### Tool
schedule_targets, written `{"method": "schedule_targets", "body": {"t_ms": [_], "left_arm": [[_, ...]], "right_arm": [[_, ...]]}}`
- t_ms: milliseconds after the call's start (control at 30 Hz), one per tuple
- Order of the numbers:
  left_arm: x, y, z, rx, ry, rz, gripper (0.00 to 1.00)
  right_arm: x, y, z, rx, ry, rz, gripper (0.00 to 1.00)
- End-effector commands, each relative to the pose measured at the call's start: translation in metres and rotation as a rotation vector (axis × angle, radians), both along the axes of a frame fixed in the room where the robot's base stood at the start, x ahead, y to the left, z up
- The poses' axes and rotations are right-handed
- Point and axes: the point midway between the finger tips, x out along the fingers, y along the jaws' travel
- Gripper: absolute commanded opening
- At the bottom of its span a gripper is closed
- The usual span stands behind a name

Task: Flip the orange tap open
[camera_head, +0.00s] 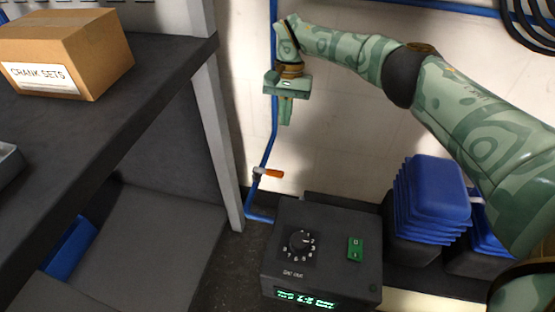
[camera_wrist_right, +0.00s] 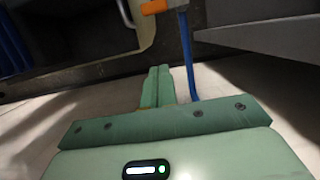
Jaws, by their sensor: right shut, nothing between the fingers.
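The orange tap (camera_head: 270,173) is a small lever on the blue pipe (camera_head: 267,150) that runs down the white wall. The lever points right, across the pipe. It also shows in the right wrist view (camera_wrist_right: 153,7), at the top edge beside the blue pipe (camera_wrist_right: 188,55). My right gripper (camera_head: 286,122) is above the tap in the head view, with its fingers pointing down. Its fingers are together in the right wrist view (camera_wrist_right: 157,72), with nothing between them. It is apart from the tap. My left gripper is not in view.
A black box with a dial and green switch (camera_head: 320,240) stands below the tap. Blue stacked bins (camera_head: 432,190) are to its right. A dark shelf (camera_head: 130,100) with a cardboard box (camera_head: 115,60) and a grey post (camera_head: 215,130) stand to the left.

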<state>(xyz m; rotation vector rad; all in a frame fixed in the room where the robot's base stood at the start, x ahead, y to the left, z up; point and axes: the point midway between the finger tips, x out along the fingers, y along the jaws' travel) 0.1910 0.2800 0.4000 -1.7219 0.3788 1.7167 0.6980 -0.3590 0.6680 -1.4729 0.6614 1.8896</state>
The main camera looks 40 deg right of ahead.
Motion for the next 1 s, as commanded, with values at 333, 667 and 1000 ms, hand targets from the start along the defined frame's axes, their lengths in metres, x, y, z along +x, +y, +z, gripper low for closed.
{"method": "schedule_targets", "body": {"t_ms": [333, 667, 1000], "left_arm": [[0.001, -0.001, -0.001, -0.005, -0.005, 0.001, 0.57], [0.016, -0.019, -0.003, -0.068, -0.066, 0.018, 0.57], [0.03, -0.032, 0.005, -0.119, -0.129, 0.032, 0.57]], "right_arm": [[-0.001, 0.001, -0.005, 0.0, 0.001, 0.0, 0.0], [-0.011, 0.011, -0.067, 0.001, 0.006, 0.002, 0.0], [-0.033, 0.036, -0.096, 0.001, -0.001, 0.003, 0.0]]}}
